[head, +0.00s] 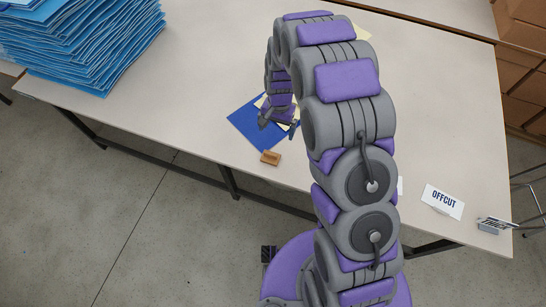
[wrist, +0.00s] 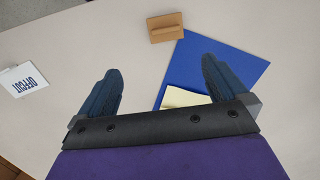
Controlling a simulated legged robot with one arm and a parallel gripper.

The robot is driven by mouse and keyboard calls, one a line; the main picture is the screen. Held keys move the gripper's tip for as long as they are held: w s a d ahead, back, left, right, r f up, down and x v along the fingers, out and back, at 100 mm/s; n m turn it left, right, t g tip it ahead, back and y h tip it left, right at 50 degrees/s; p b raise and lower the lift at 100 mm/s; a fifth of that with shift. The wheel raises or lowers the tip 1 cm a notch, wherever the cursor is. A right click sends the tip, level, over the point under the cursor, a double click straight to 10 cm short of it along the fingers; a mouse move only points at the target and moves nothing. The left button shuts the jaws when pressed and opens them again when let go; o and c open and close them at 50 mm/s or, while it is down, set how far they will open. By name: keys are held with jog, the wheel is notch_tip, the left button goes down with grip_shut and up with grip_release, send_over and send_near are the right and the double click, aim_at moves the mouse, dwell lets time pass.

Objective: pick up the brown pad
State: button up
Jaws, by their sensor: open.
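The brown pad (head: 270,157) is a small block with a raised ridge, lying on the table near its front edge. In the wrist view the brown pad (wrist: 164,27) is beyond my fingertips, between their directions and apart from both. It sits just off a corner of the blue sheet. My gripper (head: 279,123) is above the blue sheet, behind the pad in the head view. In the wrist view my gripper (wrist: 162,75) is open, with its fingers wide apart and nothing between them.
The blue sheet (head: 241,124) lies flat with a pale yellow piece (wrist: 184,97) on it. A tall stack of blue sheets (head: 85,45) stands at the left. Brown boxes (head: 524,75) are at the far right. Bare table lies left of the blue sheet.

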jog(key=b, duration=0.2)
send_near(269, 154)
jog(key=f, duration=0.5)
jog(key=shift+a+f, duration=0.2)
jog(key=shift+a, duration=0.15)
jog(key=shift+d+f, duration=0.3)
jog(key=shift+d, duration=0.35)
jog(key=f, duration=0.2)
jog(key=s+f+b, duration=0.1)
jog(key=f, duration=0.1)
jog(key=shift+a+f, duration=0.2)
jog(key=shift+w+a+f, duration=0.1)
jog(key=shift+a+f, duration=0.05)
jog(key=shift+a, duration=0.4)
jog(key=shift+d, duration=0.75)
jog(key=c, duration=0.6)
jog(key=shift+a, duration=0.15)
jog(key=shift+c, duration=1.4)
jog(key=shift+a, duration=0.35)
jog(key=shift+c, duration=0.9)
